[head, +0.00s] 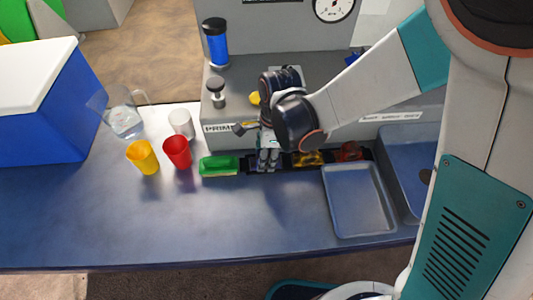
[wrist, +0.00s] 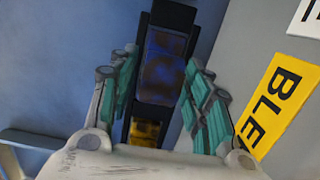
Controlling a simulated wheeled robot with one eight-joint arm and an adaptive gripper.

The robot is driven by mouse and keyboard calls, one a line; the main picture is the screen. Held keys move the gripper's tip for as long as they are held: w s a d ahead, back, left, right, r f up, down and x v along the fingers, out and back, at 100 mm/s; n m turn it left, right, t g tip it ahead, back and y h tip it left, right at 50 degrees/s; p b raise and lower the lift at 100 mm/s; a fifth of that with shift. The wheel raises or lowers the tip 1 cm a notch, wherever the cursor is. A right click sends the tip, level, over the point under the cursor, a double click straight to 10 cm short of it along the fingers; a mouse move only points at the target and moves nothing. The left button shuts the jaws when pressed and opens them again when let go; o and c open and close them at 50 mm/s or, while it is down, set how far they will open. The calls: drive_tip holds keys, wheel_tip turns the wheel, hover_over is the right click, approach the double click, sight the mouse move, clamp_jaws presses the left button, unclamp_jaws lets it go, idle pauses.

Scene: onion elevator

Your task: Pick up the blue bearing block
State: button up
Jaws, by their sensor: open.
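The blue bearing block (wrist: 163,62) is in the wrist view, sitting in a narrow black rack (wrist: 172,14). It has a mottled blue and brownish top. My gripper (wrist: 162,72) is open, with one finger on each side of the block; I cannot tell whether they touch it. In the head view my gripper (head: 268,159) points down at the row of blocks and hides most of the blue one.
A green block (head: 218,167) is left of my gripper; yellow (head: 308,158) and red (head: 350,151) blocks are right. A grey machine (head: 285,85) stands behind. An empty blue-grey tray (head: 357,203) is front right. Red (head: 177,152) and yellow (head: 143,157) cups stand left. The front counter is clear.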

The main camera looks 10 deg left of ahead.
drive_tip(key=shift+f, duration=0.2)
clamp_jaws()
drive_tip(key=shift+r, duration=0.15)
